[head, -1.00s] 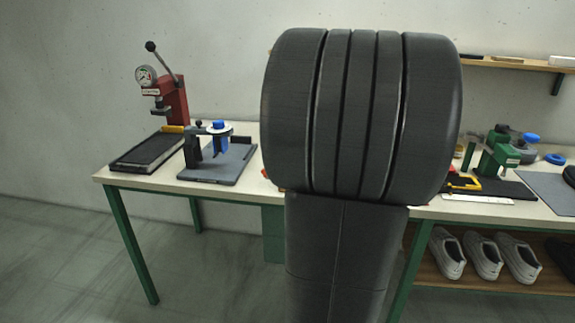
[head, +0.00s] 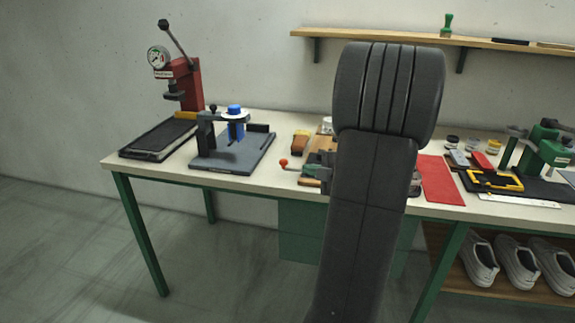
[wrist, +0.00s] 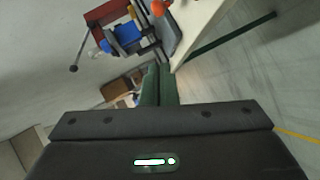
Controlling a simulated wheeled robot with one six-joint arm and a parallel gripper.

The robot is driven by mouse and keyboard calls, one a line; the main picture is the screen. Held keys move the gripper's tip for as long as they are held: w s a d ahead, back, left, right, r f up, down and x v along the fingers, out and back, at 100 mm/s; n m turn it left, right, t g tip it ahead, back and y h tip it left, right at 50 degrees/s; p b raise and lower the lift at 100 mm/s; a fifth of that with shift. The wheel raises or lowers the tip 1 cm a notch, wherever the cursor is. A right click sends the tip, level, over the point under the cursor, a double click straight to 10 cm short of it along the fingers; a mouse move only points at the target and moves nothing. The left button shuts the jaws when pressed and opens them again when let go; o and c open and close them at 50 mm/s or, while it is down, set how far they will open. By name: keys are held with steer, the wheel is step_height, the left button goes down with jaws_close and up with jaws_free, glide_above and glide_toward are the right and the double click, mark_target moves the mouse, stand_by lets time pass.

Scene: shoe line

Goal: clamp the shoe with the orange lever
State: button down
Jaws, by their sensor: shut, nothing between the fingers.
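The orange-red ball of a lever (head: 283,162) shows in the head view at the table's front edge, left of my arm. Its thin rod runs right to a clamp (head: 312,170), mostly hidden behind my arm. No shoe is seen at the clamp; that part is covered. An orange ball (wrist: 158,7) also shows at the top edge of the wrist view, probably the same knob. In the wrist view my gripper (wrist: 160,120) shows as a dark bar and housing across the bottom.
A red press (head: 185,85) and a grey plate fixture with a blue block (head: 236,130) stand on the table's left. A red mat (head: 440,180) and a green tool (head: 545,150) are to the right. White shoes (head: 480,262) sit on the shelf below. Floor at left is clear.

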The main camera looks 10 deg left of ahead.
steer(key=x, duration=0.4)
steer(key=w+d+x, duration=0.1)
steer(key=x, duration=0.7)
steer(key=shift+w+d+f, duration=0.15)
steer(key=shift+w+f, duration=0.15)
steer(key=shift+w, duration=0.1)
steer(key=shift+w+f, duration=0.2)
steer(key=shift+w, duration=0.2)
steer(key=shift+w+f+b, duration=0.1)
steer(key=shift+f+b, duration=0.05)
steer(key=shift+b, duration=0.4)
